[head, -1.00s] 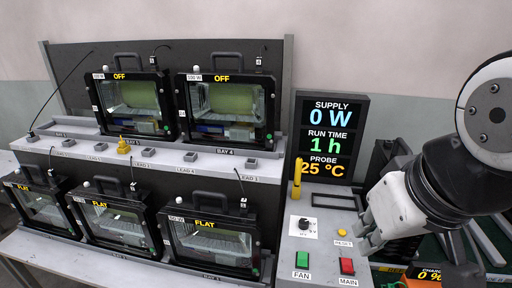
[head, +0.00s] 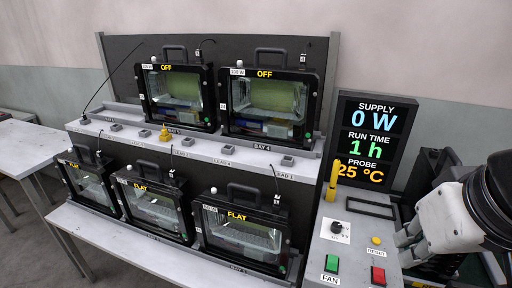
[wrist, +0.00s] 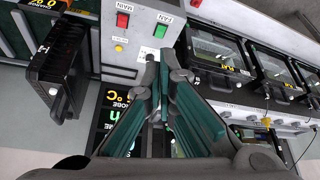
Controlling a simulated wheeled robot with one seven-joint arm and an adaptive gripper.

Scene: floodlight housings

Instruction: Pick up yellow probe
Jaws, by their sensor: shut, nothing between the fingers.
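The yellow probe (head: 332,181) stands upright at the back left of the grey control panel (head: 330,255), beside the dark display. I cannot make it out in the wrist view, where my fingers cover part of the panel. My gripper (head: 404,246) is at the right of the panel in the head view, near the yellow reset button, to the right of the probe and apart from it. In the wrist view my gripper (wrist: 163,65) points toward the panel, shut and empty.
The display (head: 370,140) reads 0 W, 1 h, 25 °C. A green FAN button (head: 332,264) and red MAIN button (head: 378,275) sit in front. Several floodlight housings (head: 268,100) fill the rack at left. A yellow knob-like piece (head: 165,135) sits on its shelf.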

